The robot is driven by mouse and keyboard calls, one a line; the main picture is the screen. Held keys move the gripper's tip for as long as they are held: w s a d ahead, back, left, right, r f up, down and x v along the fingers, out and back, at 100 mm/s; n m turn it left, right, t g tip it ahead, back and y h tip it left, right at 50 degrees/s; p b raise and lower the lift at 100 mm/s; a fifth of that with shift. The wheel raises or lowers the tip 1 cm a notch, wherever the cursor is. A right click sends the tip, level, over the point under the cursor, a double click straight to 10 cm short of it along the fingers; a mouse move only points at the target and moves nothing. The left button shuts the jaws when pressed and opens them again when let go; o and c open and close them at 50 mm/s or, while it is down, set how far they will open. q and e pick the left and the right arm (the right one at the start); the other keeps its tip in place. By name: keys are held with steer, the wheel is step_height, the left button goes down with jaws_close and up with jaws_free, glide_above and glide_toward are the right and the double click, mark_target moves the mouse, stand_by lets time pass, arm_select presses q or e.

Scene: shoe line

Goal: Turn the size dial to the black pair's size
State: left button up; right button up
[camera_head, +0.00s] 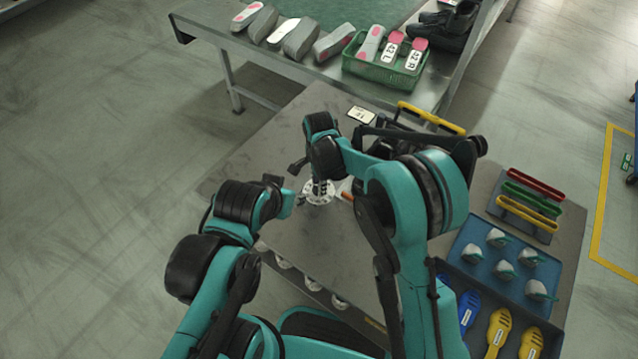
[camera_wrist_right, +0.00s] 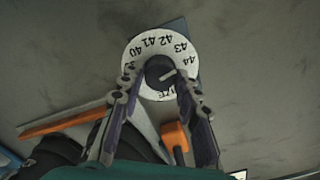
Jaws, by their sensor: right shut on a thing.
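The size dial (camera_wrist_right: 133,81) is a white disc with black numbers; 40 to 44 can be read in the right wrist view. It has a dark knob (camera_wrist_right: 158,66) in its middle, whose white line points roughly towards 44. My right gripper (camera_wrist_right: 160,84) is shut on this knob, one finger on each side. In the head view the dial (camera_head: 318,194) lies on the grey table under my right gripper (camera_head: 319,182). My left gripper (camera_head: 291,201) is just left of the dial; its fingers are unclear. The black pair (camera_head: 447,27) stands on the back bench.
A green basket (camera_head: 384,74) with labelled pink-and-grey pieces stands on the back bench, beside several grey shoe forms (camera_head: 300,37). A small white card (camera_head: 360,114) is behind the dial. Coloured handles (camera_head: 528,205) and a blue tray (camera_head: 474,234) are at right.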

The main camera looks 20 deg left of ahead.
steer(key=n, duration=0.4)
steer(key=shift+n, duration=0.3)
steer(key=n, duration=0.4)
steer(key=shift+n, duration=0.3)
steer(key=o, duration=1.2)
steer(key=shift+c, duration=0.2)
steer(key=shift+r, duration=0.1)
step_height(320, 180, up, 12)
steer(key=shift+d, duration=0.1)
